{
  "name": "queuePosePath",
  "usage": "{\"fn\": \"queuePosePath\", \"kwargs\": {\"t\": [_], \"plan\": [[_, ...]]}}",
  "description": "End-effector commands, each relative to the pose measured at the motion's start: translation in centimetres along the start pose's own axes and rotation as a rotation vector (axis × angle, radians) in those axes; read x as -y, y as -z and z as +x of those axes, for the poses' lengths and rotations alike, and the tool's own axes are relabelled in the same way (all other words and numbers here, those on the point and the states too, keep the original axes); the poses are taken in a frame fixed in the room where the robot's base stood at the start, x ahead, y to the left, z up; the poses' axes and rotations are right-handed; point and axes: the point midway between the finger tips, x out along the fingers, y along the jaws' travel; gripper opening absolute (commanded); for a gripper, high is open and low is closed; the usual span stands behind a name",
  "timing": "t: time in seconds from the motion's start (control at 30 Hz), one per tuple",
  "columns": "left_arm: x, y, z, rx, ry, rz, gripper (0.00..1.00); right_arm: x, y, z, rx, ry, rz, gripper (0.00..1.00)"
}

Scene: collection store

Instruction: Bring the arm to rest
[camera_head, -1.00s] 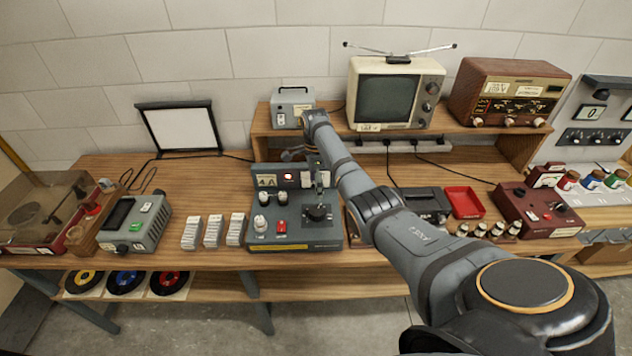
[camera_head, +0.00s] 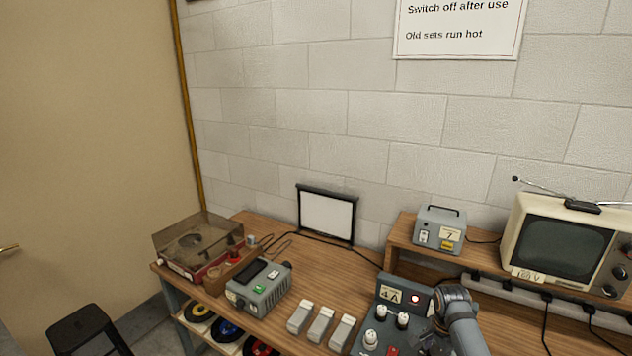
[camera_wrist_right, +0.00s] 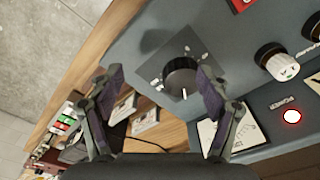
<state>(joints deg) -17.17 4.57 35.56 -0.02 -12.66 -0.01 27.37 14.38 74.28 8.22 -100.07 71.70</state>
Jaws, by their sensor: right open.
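My right arm (camera_head: 465,325) comes up from the bottom edge at the lower right of the head view, its wrist beside the grey control box (camera_head: 378,318) marked 4A. The right gripper is partly cut off there. In the right wrist view my right gripper (camera_wrist_right: 160,80) is open and empty, its two fingers spread apart. A black round knob (camera_wrist_right: 181,76) on the grey panel (camera_wrist_right: 222,55) shows between the fingertips; I cannot tell how far off it is. My left gripper is in neither view.
A red lamp (camera_head: 415,299) glows on the box. A grey meter box (camera_head: 440,230) and a television (camera_head: 560,245) stand on the shelf (camera_head: 408,254) behind the arm. White switch blocks (camera_head: 320,325), a green-buttoned device (camera_head: 262,290) and a record player (camera_head: 197,250) are left.

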Motion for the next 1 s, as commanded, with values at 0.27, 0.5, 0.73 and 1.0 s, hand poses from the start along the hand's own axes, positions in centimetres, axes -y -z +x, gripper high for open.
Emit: {"fn": "queuePosePath", "kwargs": {"t": [0.27, 0.5, 0.73, 1.0], "plan": [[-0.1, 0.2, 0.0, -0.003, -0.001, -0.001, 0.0, -10.7, -8.8, 2.4, -0.107, 0.109, -0.766, 0.77], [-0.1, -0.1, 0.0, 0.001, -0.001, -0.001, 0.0, -16.2, -12.3, 0.0, -0.173, 0.159, -1.102, 0.77], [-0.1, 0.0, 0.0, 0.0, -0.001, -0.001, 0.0, -19.9, -14.3, -2.9, -0.229, 0.187, -1.318, 0.77], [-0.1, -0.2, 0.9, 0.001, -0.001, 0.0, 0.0, -20.4, -14.7, 0.7, -0.239, 0.182, -1.396, 0.77]]}}
